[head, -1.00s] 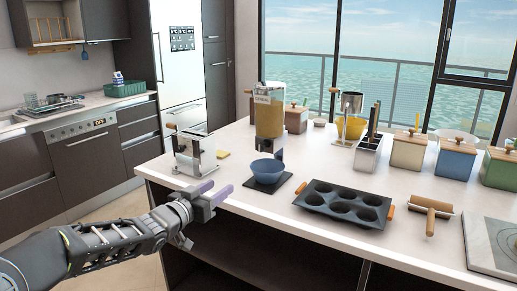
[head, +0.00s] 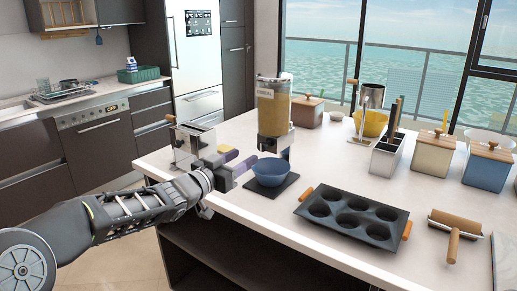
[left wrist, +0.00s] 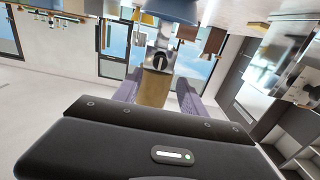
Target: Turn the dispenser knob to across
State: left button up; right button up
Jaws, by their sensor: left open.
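The dispenser (head: 273,105) stands on the counter, a clear hopper with yellow-tan contents on a grey neck. A blue bowl (head: 271,173) sits below its outlet on a dark base. In the head view the knob is too small to make out clearly. In the left wrist view, which looks upside down, a dark knob (left wrist: 160,62) shows on the grey neck, with the tan hopper (left wrist: 154,88) between my finger tips. My left gripper (head: 238,162) is open and empty, its purple fingers spread just left of the bowl and dispenser neck. My right gripper is not in view.
A metal appliance (head: 188,146) stands close behind my left gripper. A dark muffin pan (head: 355,216) and a rolling pin (head: 455,228) lie to the right. Lidded boxes (head: 433,154) and a utensil holder (head: 387,156) stand farther back. Counter between bowl and pan is clear.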

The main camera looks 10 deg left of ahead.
aim_at(261, 147)
pick_arm(q)
jog(key=x, duration=0.7)
jog(key=shift+w+d+p, duration=0.15)
jog(key=shift+w+p, duration=0.15)
jog(key=shift+w, duration=0.05)
jog(key=shift+c, duration=0.3)
grip_shut()
